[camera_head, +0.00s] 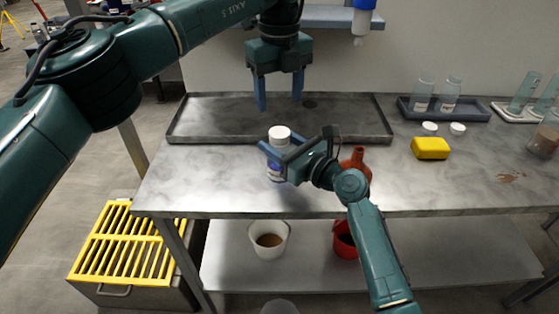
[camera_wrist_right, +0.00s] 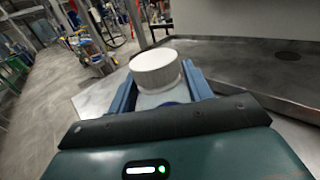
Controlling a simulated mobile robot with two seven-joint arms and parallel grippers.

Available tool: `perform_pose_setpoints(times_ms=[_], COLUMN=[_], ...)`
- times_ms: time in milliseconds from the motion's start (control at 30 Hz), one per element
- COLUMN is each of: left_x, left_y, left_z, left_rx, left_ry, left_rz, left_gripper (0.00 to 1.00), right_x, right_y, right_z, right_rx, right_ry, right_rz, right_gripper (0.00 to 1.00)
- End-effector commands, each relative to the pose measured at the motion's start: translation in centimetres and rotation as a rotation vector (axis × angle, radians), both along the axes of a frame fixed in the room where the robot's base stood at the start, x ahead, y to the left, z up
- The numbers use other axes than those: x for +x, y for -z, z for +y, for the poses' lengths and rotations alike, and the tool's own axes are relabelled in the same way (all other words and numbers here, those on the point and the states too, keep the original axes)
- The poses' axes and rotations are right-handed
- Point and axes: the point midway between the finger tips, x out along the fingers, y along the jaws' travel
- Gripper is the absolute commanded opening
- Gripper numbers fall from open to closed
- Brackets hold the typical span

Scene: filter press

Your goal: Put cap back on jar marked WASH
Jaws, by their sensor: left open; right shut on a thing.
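My right gripper (camera_head: 280,155) is shut on a bottle with a white cap (camera_head: 279,133) and a blue-marked body (camera_head: 275,174), held upright above or on the table's front left. In the right wrist view the ribbed white cap (camera_wrist_right: 155,70) sits on the bottle between the blue fingers. My left gripper (camera_head: 280,103) is open and empty, pointing down over the metal tray. Two clear labelled jars (camera_head: 422,93) (camera_head: 449,95) stand at the back right with open-looking tops; their labels are too small to read. Two loose white caps (camera_head: 430,128) (camera_head: 457,128) lie in front of them.
The jars stand in a grey tray (camera_head: 479,113). A shallow metal tray (camera_head: 352,124) lies at the back left. A red bottle (camera_head: 357,158) is behind my right wrist. A yellow block (camera_head: 430,148), a brown-stained beaker (camera_head: 545,140) and more glassware are right. The front right table is mostly clear.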

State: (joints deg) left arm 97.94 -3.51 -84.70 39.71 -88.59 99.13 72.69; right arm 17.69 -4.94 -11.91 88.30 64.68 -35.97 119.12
Motion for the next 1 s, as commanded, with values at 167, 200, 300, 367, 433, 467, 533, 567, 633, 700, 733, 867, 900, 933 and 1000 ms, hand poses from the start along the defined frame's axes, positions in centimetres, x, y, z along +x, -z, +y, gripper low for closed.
perform_pose_setpoints(times_ms=[167, 200, 300, 367, 433, 467, 533, 567, 633, 700, 733, 867, 900, 933, 1000], left_x=[0.0, 0.0, 0.0, 0.0, 0.0, 0.0, 0.0, 0.0, 0.0, 0.0, 0.0, 0.0, 0.0, 0.0, 0.0], left_y=[0.0, 0.0, 0.0, 0.0, 0.0, 0.0, 0.0, 0.0, 0.1, 0.3, 0.5, 2.1, 2.7, 3.2, 4.3], left_z=[0.0, 0.0, 0.0, 0.0, 0.0, 0.0, 0.0, 0.0, 0.0, 0.0, 0.0, 0.0, 0.0, 0.0, 0.0], left_rx=[0.000, 0.000, 0.000, 0.000, 0.000, 0.000, 0.000, 0.000, 0.000, 0.001, 0.000, 0.002, 0.002, 0.002, 0.002], left_ry=[-0.208, -0.235, -0.273, -0.282, -0.284, -0.283, -0.282, -0.282, -0.281, -0.281, -0.281, -0.279, -0.279, -0.279, -0.279], left_rz=[0.000, 0.000, 0.000, 0.000, 0.000, 0.000, 0.000, 0.000, 0.000, 0.001, 0.001, 0.002, 0.002, 0.002, 0.002], left_gripper=[0.60, 0.60, 0.60, 0.60, 0.60, 0.60, 0.60, 0.60, 0.60, 0.60, 0.60, 0.60, 0.60, 0.60, 0.60], right_x=[0.0, 0.0, 0.0, 0.0, 0.0, 0.0, 0.0, 0.0, 0.0, 0.0, 0.0, 0.0, 0.0, 0.0, 0.0], right_y=[0.1, 0.1, 0.1, 0.1, 0.1, 0.1, 0.1, 0.1, 0.1, 0.1, 0.1, 0.1, 0.1, 0.1, 0.1], right_z=[0.0, 0.0, 0.0, 0.0, 0.0, 0.0, 0.0, 0.0, 0.0, 0.0, 0.0, 0.0, 0.0, 0.0, 0.0], right_rx=[-0.001, -0.001, -0.001, -0.001, -0.001, -0.001, -0.001, -0.001, -0.001, -0.001, -0.001, -0.001, -0.001, -0.001, -0.001], right_ry=[0.000, 0.000, 0.000, 0.000, 0.000, 0.000, 0.000, 0.000, 0.000, 0.000, 0.000, 0.000, 0.000, 0.000, 0.000], right_rz=[0.001, 0.001, 0.001, 0.001, 0.001, 0.001, 0.001, 0.001, 0.001, 0.001, 0.001, 0.001, 0.001, 0.001, 0.001], right_gripper=[0.00, 0.00, 0.00, 0.00, 0.00, 0.00, 0.00, 0.00, 0.00, 0.00, 0.00, 0.00, 0.00, 0.00, 0.00])
